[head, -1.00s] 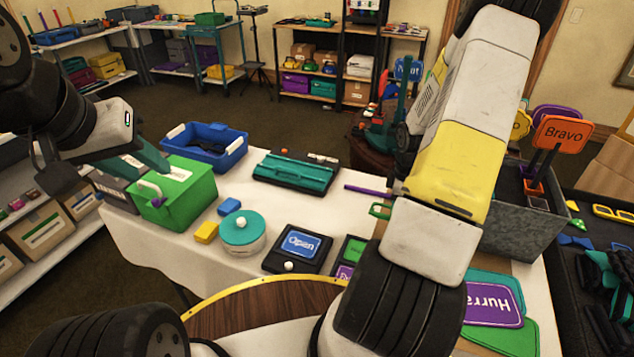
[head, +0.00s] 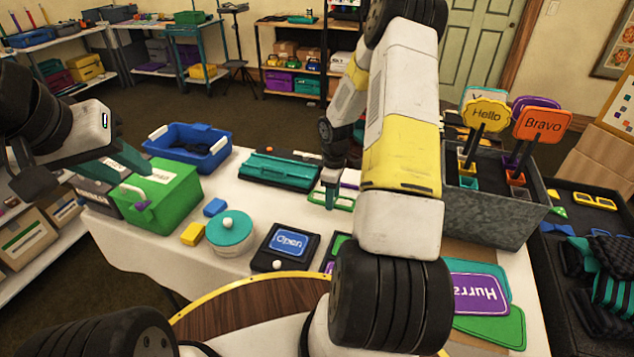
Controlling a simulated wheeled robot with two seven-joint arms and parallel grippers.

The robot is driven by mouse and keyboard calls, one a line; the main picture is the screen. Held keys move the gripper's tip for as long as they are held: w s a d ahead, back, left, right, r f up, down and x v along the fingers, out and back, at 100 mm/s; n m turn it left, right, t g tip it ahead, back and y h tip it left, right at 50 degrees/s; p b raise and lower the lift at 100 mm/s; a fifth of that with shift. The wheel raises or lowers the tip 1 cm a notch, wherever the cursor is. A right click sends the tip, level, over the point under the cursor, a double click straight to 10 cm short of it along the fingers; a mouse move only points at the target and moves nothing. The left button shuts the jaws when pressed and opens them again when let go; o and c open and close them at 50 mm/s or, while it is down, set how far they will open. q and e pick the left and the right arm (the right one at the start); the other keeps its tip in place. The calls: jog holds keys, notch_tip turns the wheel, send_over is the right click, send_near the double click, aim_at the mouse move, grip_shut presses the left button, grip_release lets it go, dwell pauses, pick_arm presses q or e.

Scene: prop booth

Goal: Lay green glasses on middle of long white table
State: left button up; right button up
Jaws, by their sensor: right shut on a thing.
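The green glasses (head: 343,204) show as a green frame just left of my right forearm, above the white cloth of the long table (head: 285,208). My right gripper (head: 331,197) is shut on the glasses. I cannot tell whether they touch the cloth. Part of the glasses and much of the table behind are hidden by my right arm. My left gripper (head: 112,168) is at the far left, beside the green box; its fingertips are hard to make out.
On the table stand a blue bin (head: 190,148), a green box (head: 165,195), a teal case (head: 280,170), a round teal-lidded tin (head: 230,235) and an Open sign (head: 288,242). A grey metal planter (head: 495,208) with signs stands at right. Bare cloth lies between case and Open sign.

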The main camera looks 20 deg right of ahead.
jog(key=shift+f, duration=1.05)
jog(key=o, duration=1.3)
jog(key=shift+f, duration=0.1)
jog(key=shift+o, duration=0.2)
jog(key=s+a+r+m+t, duration=0.1)
jog(key=s+a+r, duration=0.1)
jog(key=r, duration=0.8)
jog(key=s+a+r+m+t, duration=0.1)
jog(key=s+a+r+m, duration=0.15)
jog(key=r, duration=0.75)
jog(key=s+a+r+m+t, duration=0.1)
jog(key=s+r, duration=0.1)
jog(key=r, duration=0.8)
jog(key=s+a+r+m+t+y, duration=0.1)
jog(key=s+a+r, duration=0.3)
jog(key=s, duration=0.4)
jog(key=s+a+r+m+t+y, duration=0.1)
jog(key=s+a+r+m, duration=0.3)
jog(key=s, duration=0.5)
jog(key=shift+a+r+t, duration=0.15)
jog(key=shift+r+t, duration=0.45)
jog(key=shift+r, duration=0.35)
